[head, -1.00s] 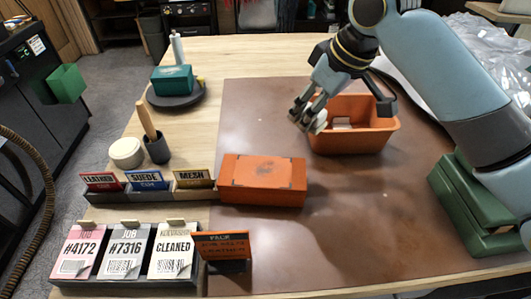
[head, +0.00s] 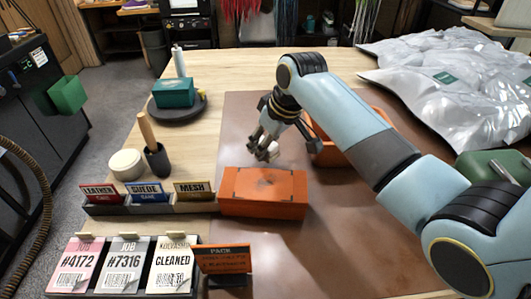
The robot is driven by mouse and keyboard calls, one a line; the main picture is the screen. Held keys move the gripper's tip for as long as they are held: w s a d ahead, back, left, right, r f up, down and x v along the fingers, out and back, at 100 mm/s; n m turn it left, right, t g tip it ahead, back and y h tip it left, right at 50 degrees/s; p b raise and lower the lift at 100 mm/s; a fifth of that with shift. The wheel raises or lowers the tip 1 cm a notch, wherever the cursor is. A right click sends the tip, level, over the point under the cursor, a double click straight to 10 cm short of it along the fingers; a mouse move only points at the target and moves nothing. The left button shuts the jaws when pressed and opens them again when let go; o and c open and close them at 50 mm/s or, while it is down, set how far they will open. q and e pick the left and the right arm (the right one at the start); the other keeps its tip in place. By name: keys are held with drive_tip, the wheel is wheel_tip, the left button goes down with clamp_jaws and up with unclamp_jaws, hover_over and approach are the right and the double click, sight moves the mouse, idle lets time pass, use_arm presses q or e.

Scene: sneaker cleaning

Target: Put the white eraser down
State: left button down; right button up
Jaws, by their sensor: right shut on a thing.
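My right gripper (head: 266,154) is above the brown mat (head: 240,120), just behind the orange box (head: 262,192). It is shut on the white eraser (head: 273,147), a small pale piece that shows between its fingers and is partly hidden by them. I cannot tell exactly how high the eraser is above the mat. My left gripper is out of view.
An orange bin (head: 330,152) stands behind my right arm, which partly hides it. Left are a card rack (head: 148,206), a dark cup with a wooden handle (head: 157,160), a round white tub (head: 126,164) and a teal box (head: 173,92). Silvery bags (head: 450,80) lie at back right.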

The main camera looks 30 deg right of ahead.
drive_tip(key=shift+f, duration=1.65)
drive_tip(key=shift+s+f, duration=0.1)
drive_tip(key=shift+f, duration=0.05)
drive_tip(key=o, duration=1)
drive_tip(key=v, duration=1.2)
drive_tip(key=shift+p, duration=0.3)
